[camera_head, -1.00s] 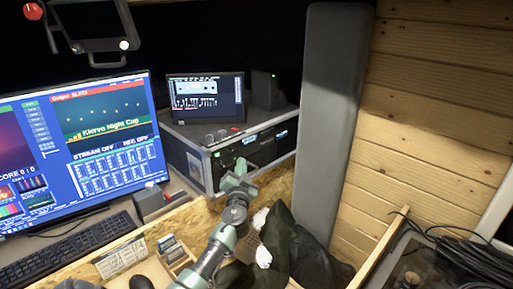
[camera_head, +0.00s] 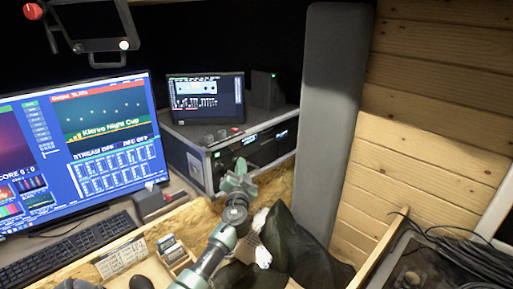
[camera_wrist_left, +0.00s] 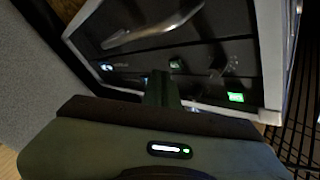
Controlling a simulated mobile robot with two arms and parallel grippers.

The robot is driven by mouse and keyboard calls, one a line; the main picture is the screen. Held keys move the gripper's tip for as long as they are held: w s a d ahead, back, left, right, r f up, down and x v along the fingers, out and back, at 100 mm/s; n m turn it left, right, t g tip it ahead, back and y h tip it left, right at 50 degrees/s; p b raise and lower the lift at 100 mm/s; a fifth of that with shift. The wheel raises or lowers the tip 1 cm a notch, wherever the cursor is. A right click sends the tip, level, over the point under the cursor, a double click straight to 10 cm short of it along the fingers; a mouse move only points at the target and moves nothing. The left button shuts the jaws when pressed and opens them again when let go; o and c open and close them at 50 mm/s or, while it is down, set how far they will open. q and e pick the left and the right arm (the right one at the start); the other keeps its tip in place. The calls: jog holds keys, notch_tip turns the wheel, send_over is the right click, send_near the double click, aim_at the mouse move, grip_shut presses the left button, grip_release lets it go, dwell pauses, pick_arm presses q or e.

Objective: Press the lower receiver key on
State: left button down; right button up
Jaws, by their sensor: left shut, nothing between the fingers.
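The rack case (camera_head: 205,165) stands at the back right of the desk, with dark receiver units (camera_head: 262,150) and small lit displays in its front. My left gripper (camera_head: 240,166) is shut and empty, close in front of the lower left part of the rack front. In the left wrist view, its closed fingers (camera_wrist_left: 162,88) point at the dark panel (camera_wrist_left: 200,62), near a small green-lit spot and a bright green square light (camera_wrist_left: 236,97). I cannot tell whether the fingertips touch the panel. The lower receiver key cannot be clearly made out; the fingers may cover it.
A small screen (camera_head: 206,97) stands on the rack case. A dark jacket (camera_head: 290,250) lies right of my arm; a grey padded panel (camera_head: 335,110) stands behind.

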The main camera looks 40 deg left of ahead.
pick_arm(q)
jog(key=shift+a, duration=0.1)
dwell(0.3)
jog(key=shift+a+b, duration=0.3)
jog(key=shift+b, duration=0.1)
jog(key=shift+a, duration=0.3)
dwell(0.4)
jog(key=shift+d, duration=0.7)
jog(key=shift+b, duration=0.3)
jog(key=d, duration=0.6)
jog(key=shift+s, duration=0.25)
